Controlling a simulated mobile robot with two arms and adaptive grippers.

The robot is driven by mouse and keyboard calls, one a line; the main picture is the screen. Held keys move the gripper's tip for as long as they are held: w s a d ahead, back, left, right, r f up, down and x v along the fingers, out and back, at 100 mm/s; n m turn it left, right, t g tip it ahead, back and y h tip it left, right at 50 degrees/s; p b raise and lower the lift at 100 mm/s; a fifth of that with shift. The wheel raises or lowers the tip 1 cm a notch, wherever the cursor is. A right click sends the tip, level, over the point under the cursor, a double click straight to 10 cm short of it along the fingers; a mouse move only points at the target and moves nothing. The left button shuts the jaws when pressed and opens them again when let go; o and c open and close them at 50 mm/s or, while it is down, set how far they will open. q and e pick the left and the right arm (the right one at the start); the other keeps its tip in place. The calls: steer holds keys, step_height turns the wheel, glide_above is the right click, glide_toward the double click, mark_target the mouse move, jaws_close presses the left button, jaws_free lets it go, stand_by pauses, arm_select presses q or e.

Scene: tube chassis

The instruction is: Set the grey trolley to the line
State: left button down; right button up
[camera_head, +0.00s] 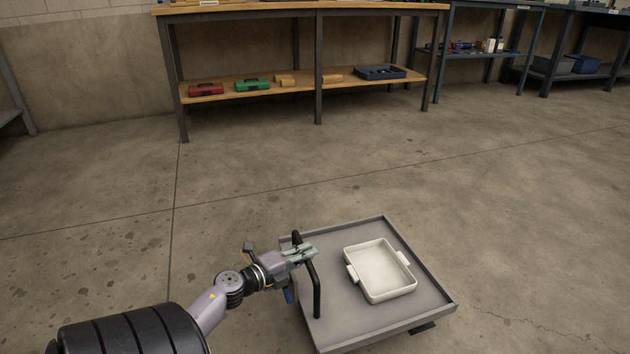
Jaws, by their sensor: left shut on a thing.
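The grey trolley (345,322) stands on the floor at the lower middle, with a flat top and a low raised rim. A black bar handle (317,293) rises at its left side. My left gripper (305,254) is shut on this handle near its upper part. A white tray (382,291) with two side grips lies on the trolley top. The trolley's wheels are mostly hidden below the top. Thin dark lines (300,183) cross the concrete floor; I cannot tell whether one is the task's line. My right gripper is out of view.
A wooden workbench (300,8) stands against the back wall, its lower shelf holding a red case (206,90), a green case (252,85) and a dark blue tray (381,73). Blue-grey shelving (540,72) stands at the back right. The floor between trolley and benches is clear.

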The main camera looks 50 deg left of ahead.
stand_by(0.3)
arm_select(q)
steer(key=c, duration=1.6)
jaws_free()
steer(key=shift+o, duration=0.2)
steer(key=shift+s, duration=0.1)
steer(key=s+r, duration=0.2)
steer(key=s, duration=0.9)
steer(key=shift+s, duration=0.4)
